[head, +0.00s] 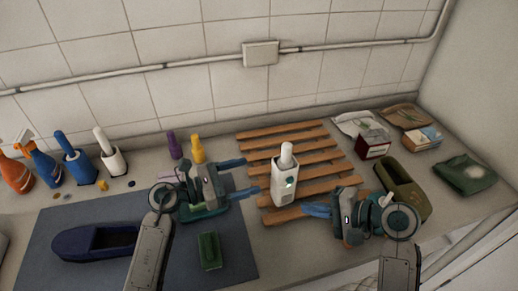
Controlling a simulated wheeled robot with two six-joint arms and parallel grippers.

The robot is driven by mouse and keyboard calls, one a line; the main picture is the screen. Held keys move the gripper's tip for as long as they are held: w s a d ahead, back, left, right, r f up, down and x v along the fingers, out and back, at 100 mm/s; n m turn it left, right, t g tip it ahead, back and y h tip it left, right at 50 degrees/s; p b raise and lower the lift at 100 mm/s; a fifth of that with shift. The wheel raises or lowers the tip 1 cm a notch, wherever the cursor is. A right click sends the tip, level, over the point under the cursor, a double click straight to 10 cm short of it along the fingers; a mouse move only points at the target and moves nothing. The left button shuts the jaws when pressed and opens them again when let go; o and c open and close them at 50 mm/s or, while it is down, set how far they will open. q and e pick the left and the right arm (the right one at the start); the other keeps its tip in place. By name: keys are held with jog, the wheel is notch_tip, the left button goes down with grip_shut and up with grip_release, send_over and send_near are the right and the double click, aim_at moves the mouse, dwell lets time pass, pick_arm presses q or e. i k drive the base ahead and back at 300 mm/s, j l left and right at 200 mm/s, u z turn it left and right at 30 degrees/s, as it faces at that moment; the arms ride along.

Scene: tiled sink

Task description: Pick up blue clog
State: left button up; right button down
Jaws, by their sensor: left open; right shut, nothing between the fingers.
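The blue clog (70,243) lies on the dark mat at the left, with its opening facing up. My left gripper (248,177) is open and empty, well to the right of the clog. Its fingers point right, towards a white bottle (285,183). My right gripper (308,210) is shut and empty, with its fingers pointing left over the right front of the slatted rack. No gripper touches the clog.
The dark mat (60,215) also carries a green block-like item (209,252). The wooden rack (320,157) holds the white bottle. An olive clog (413,202) stands beside my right gripper. Several bottles, including an orange spray bottle (15,175), line the back left. Packets and boxes lie back right.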

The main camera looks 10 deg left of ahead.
aim_at(85, 244)
jog(key=k, duration=1.5)
